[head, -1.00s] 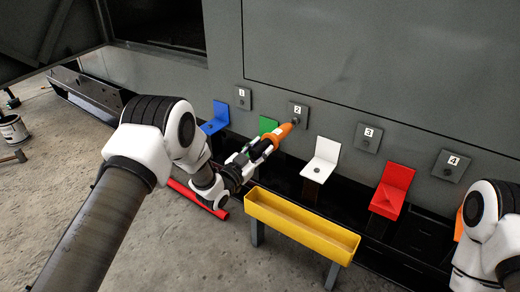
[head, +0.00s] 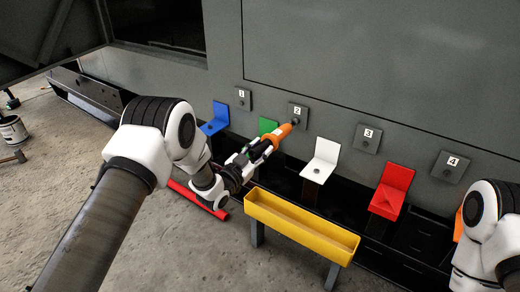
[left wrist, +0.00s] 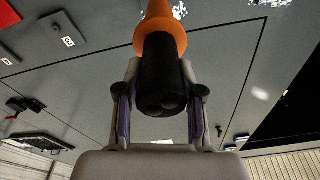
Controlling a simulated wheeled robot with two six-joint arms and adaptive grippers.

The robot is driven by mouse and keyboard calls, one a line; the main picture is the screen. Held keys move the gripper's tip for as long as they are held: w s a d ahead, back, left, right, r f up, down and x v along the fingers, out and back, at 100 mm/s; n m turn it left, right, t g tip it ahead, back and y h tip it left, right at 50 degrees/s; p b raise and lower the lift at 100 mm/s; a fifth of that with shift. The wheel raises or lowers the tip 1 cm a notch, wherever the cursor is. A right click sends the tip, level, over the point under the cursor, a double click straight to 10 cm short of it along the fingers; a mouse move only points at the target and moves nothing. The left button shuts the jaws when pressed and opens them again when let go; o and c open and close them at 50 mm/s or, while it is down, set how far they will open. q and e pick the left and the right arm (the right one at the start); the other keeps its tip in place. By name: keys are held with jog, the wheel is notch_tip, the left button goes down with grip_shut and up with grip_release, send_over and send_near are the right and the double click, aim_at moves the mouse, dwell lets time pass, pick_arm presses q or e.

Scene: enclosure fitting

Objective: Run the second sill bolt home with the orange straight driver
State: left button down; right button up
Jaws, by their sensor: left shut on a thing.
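My left gripper (head: 254,154) is shut on the orange straight driver (head: 279,135), with its fingers around the black handle. The driver points up and right, its nose at the dark bolt (head: 295,122) on the plate marked 2 (head: 299,111). I cannot tell whether the nose is seated on the bolt, as the two overlap in the head view. In the left wrist view the driver's black handle (left wrist: 161,75) sits between the fingers, and its orange body runs out of the top. My right arm shows at the lower right of the head view, but its gripper is out of sight.
Plates marked 1 (head: 243,98), 3 (head: 368,138) and 4 (head: 450,167) line the grey wall. Blue (head: 216,118), green (head: 267,125), white (head: 321,160) and red (head: 393,190) brackets stand below. A yellow trough (head: 300,228) stands in front, near a red bar (head: 181,189) on the floor.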

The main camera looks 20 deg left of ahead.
aim_at(254, 153)
pick_arm(q)
jog(key=shift+r, duration=0.15)
dwell(0.7)
jog(key=shift+s+a+p, duration=0.1)
jog(key=shift+s+p, duration=0.1)
jog(key=shift+p, duration=0.1)
jog(key=shift+r+p+v, duration=0.15)
jog(key=shift+p+v, duration=0.4)
jog(key=shift+v, duration=0.65)
jog(key=shift+r+p+v, duration=0.15)
jog(key=shift+p+v, duration=0.35)
jog(key=shift+v, duration=0.65)
jog(key=shift+s+a, duration=0.1)
jog(key=shift+s, duration=0.4)
